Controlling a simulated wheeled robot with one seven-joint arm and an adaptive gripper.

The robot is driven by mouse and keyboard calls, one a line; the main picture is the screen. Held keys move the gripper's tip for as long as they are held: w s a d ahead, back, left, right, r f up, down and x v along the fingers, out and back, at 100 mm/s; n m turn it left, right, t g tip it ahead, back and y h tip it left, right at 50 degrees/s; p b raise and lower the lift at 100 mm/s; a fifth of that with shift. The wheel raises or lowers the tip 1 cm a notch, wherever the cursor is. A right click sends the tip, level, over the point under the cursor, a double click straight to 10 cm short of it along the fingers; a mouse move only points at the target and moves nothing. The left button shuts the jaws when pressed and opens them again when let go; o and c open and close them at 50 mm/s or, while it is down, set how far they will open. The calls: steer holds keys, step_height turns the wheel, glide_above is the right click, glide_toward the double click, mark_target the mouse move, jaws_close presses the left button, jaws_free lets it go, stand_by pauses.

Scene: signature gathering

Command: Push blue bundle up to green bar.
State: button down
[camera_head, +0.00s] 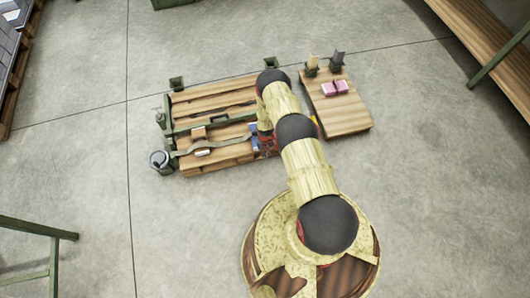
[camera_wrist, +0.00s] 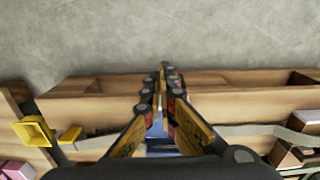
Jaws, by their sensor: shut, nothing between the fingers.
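The blue bundle (camera_head: 254,137) lies on the slatted wooden pallet bench, near its right end. The green bar (camera_head: 212,124) runs across the bench, left of and close to the bundle; I cannot tell whether they touch. My gripper (camera_head: 267,147) is low over the bench, just right of the bundle and partly hidden by my arm. In the wrist view my gripper (camera_wrist: 163,70) is shut and empty, its tips near the bench edge. Blue surface (camera_wrist: 158,146) shows between the finger linkages. The green bar cannot be made out in the wrist view.
A grey strap (camera_head: 225,146) with a pale roll (camera_head: 202,151) crosses the bench. A smaller wooden table (camera_head: 345,120) at right holds pink bundles (camera_head: 335,88). A yellow piece (camera_wrist: 34,131) lies beside the bench.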

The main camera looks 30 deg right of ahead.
steer(key=w+d+f+b, duration=0.1)
steer(key=w+f+b, duration=0.2)
steer(key=w+f, duration=0.1)
steer(key=shift+f+b, duration=0.35)
steer(key=shift+f, duration=0.35)
steer(key=shift+d, duration=0.1)
